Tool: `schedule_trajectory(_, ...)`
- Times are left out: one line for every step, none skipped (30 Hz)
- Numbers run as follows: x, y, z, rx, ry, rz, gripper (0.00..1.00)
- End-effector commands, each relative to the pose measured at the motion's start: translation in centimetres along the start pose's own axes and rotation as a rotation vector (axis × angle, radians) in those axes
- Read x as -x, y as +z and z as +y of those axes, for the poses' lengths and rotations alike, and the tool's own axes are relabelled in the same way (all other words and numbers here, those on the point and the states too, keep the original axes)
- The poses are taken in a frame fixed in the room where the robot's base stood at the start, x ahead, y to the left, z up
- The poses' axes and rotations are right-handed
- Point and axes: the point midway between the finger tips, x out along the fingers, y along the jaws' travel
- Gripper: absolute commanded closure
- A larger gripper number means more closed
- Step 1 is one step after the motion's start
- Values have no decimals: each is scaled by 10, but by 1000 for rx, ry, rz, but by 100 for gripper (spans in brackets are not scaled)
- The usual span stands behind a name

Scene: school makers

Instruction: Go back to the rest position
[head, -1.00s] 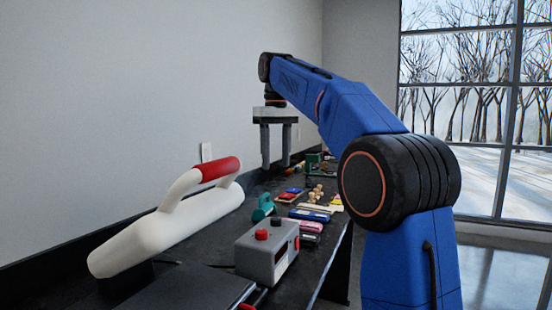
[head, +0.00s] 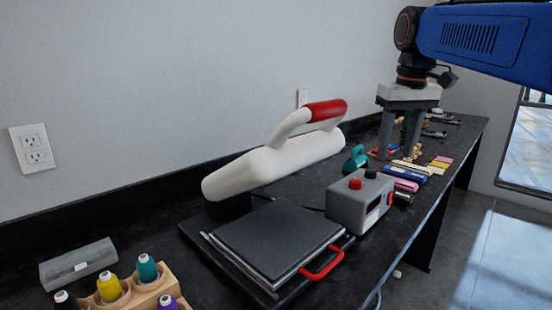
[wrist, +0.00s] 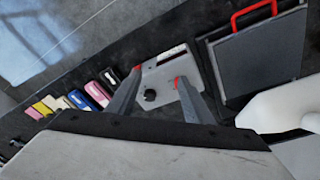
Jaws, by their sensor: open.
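My gripper (head: 400,150) hangs from my blue arm at the upper right of the head view, fingers pointing down above the far part of the black bench (head: 190,235). Its two grey fingers are apart, with nothing seen between them. In the wrist view my gripper (wrist: 152,88) shows its spread fingers over the bench, with the grey control box (wrist: 160,75) seen beyond and between them. The same control box, with a red button and a black knob, shows in the head view (head: 358,200).
A heat press with a white arm (head: 270,168), red grip and dark plate (head: 275,238) stands mid-bench. Thread spools in a wooden holder (head: 150,290) and a grey block (head: 78,264) lie front left. Coloured items (head: 405,172) lie below my gripper. Open floor is at right.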

Motion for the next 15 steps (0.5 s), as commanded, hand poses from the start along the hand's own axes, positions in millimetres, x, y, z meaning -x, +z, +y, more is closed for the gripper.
schedule_trajectory(-6, 14, -2, -7, 2, 11, 54)
schedule_trajectory(-10, 21, -3, -12, 3, 17, 54)
schedule_trajectory(-16, 30, -4, -17, 4, 27, 54)
schedule_trajectory(-21, 37, -6, -21, 5, 33, 54)
schedule_trajectory(-26, 44, -7, -25, 6, 40, 54)
schedule_trajectory(-32, 53, -8, -31, 8, 49, 54)
schedule_trajectory(-37, 60, -9, -36, 9, 56, 54)
schedule_trajectory(-42, 67, -10, -40, 10, 64, 54)
schedule_trajectory(-49, 77, -12, -46, 11, 72, 54)
schedule_trajectory(-55, 84, -13, -50, 11, 79, 54)
schedule_trajectory(-60, 91, -14, -54, 12, 85, 54)
schedule_trajectory(-68, 101, -15, -60, 13, 94, 54)
schedule_trajectory(-74, 108, -16, -64, 14, 102, 54)
schedule_trajectory(-80, 115, -18, -69, 15, 108, 54)
schedule_trajectory(-88, 125, -19, -75, 16, 118, 54)
